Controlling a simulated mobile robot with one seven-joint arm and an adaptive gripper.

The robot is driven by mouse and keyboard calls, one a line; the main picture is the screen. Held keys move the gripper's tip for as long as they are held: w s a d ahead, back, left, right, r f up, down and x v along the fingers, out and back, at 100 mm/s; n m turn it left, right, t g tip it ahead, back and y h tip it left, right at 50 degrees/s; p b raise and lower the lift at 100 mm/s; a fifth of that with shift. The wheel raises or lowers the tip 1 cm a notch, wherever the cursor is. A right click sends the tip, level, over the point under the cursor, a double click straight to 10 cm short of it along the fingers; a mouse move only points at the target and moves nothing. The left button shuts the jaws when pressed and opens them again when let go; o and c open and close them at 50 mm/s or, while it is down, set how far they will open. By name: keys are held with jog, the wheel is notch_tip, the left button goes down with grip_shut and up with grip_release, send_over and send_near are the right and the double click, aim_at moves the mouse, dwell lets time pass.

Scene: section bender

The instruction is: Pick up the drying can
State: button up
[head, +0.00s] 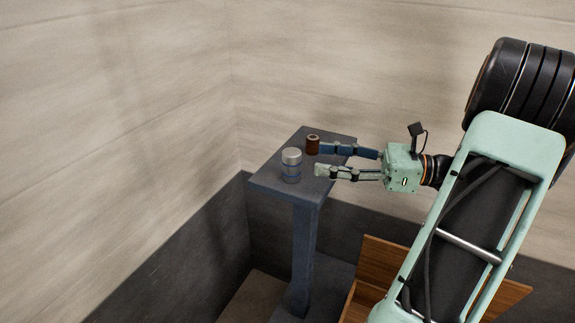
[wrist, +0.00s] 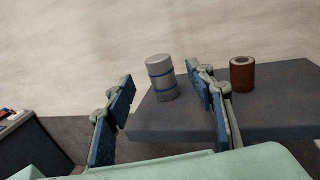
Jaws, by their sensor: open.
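A grey metal can with blue bands (head: 291,165) stands upright on a small dark pedestal table (head: 268,184); I take it for the drying can. It also shows in the wrist view (wrist: 160,78), beyond the fingertips and between the two fingers. My gripper (head: 319,159) is open and empty, reaching in from the right over the table. Its fingers are apart from the can, which lies just left of the tips in the head view. Nothing hides the can in the head view.
A brown cylinder with a hollow-looking top (head: 313,145) stands behind the can, close to my far finger's tip. In the wrist view it is right of the right finger. Walls meet behind the table. A wooden panel (head: 384,263) is low at the right.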

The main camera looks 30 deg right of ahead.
aim_at(292, 156)
jog(key=p+x, duration=0.1)
jog(key=x, duration=0.7)
jog(key=shift+a+f, duration=0.1)
jog(key=c, duration=1.3)
